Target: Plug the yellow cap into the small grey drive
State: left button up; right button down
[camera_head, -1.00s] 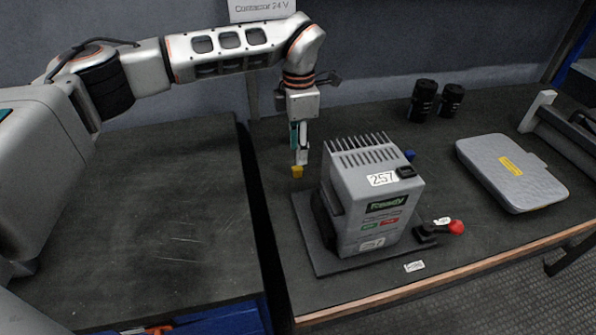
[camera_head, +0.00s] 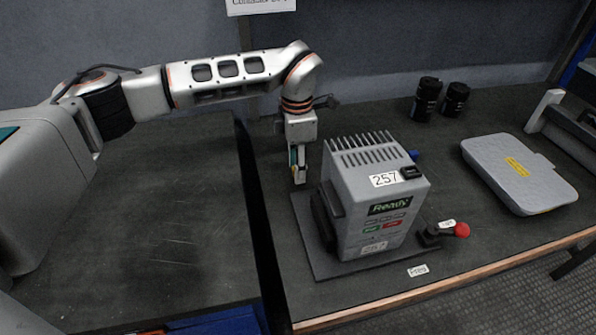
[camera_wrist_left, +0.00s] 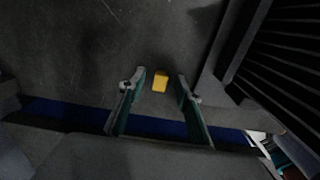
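The small yellow cap (camera_wrist_left: 160,81) stands between the fingertips of my left gripper (camera_wrist_left: 160,84) in the left wrist view. A dark gap shows on each side, so the gripper is open around it. In the head view my left gripper (camera_head: 298,176) points down beside the rear left of the drive, and the cap is almost wholly hidden behind its fingers. The small grey drive (camera_head: 355,222) stands upright on a dark base plate, with top fins, a "257" label and a green "Ready" panel. My right gripper is out of view.
A flat grey case (camera_head: 490,160) lies at the right. Two black cylinders (camera_head: 426,98) stand at the back. A red-knobbed lever (camera_head: 461,230) sits right of the drive. A dark gap (camera_head: 258,215) separates the left bench from this one. The left bench top is clear.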

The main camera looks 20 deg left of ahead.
pick_arm(q)
jog(key=shift+r, duration=0.1)
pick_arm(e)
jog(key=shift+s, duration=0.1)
pick_arm(q)
jog(key=c, duration=0.9)
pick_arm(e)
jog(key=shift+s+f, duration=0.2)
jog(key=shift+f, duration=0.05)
pick_arm(q)
jog(key=shift+r, duration=0.45)
jog(key=shift+r+p, duration=1.95)
jog(key=shift+r, duration=7.55)
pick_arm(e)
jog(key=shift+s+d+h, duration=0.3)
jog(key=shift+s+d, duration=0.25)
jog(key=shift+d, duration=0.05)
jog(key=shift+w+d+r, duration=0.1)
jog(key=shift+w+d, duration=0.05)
